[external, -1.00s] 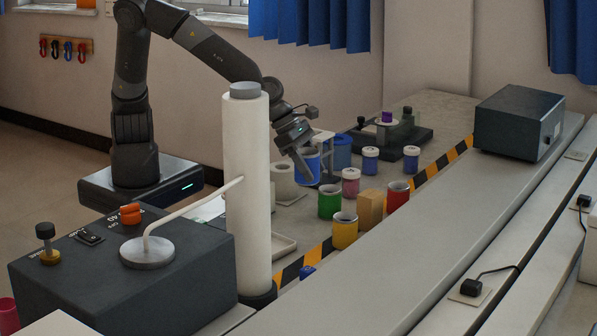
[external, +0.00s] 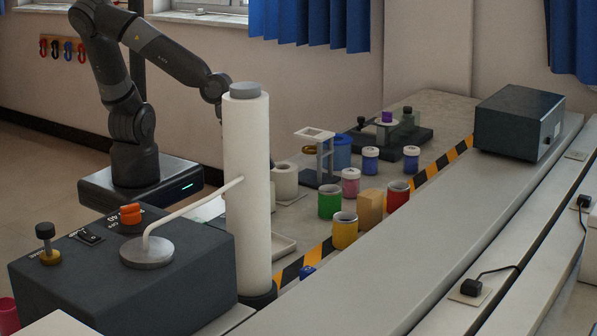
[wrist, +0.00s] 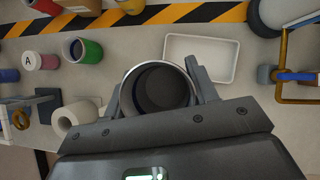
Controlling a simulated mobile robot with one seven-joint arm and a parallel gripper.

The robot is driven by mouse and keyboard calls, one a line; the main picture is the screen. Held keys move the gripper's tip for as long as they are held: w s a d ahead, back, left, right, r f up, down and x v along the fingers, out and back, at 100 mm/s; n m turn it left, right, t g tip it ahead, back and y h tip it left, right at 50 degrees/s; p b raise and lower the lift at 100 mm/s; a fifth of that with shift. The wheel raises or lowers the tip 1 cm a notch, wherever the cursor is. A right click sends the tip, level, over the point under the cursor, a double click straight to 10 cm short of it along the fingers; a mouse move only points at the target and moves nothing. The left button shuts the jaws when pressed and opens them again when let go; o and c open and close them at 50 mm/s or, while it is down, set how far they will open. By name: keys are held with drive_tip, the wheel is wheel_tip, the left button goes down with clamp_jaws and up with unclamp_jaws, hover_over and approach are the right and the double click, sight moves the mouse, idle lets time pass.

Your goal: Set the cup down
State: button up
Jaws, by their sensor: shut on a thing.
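The cup (wrist: 158,90) is between the two fingers of my gripper (wrist: 160,93) in the wrist view. I look down into its open top, with a pale rim and dark inside. Its outer side is mostly hidden. The fingers are shut on it, one on each side. A white tray (wrist: 202,72) lies just beyond and right of the cup in the wrist view. Whether the cup touches the bench cannot be told. In the external view my gripper and the cup are hidden behind the white column (external: 248,180).
A green cup (external: 329,203), yellow cup (external: 344,232), wooden block (external: 370,208) and red cup (external: 397,196) stand near the striped edge tape. A grey stand (external: 327,165) and a pale hollow cylinder (wrist: 64,122) are left of the held cup in the wrist view.

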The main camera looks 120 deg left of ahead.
drive_tip(key=shift+s+d, duration=0.25)
drive_tip(key=shift+w+a+f, duration=0.1)
drive_tip(key=shift+f, duration=1.15)
drive_tip(key=shift+a+f, duration=0.1)
drive_tip(key=shift+f, duration=1.1)
drive_tip(key=shift+w+a+f, duration=0.85)
drive_tip(key=shift+a+f, duration=0.3)
drive_tip(key=shift+a, duration=0.55)
drive_tip(key=shift+w+a+f, duration=0.9)
drive_tip(key=shift+a+f, duration=0.3)
drive_tip(key=shift+a, duration=0.5)
drive_tip(key=shift+w+a+f, duration=0.85)
drive_tip(key=shift+a+f, duration=0.3)
drive_tip(key=shift+a, duration=0.55)
drive_tip(key=shift+f, duration=0.15)
drive_tip(key=shift+a+f, duration=0.1)
drive_tip(key=shift+f, duration=1.75)
drive_tip(key=shift+f, duration=0.1)
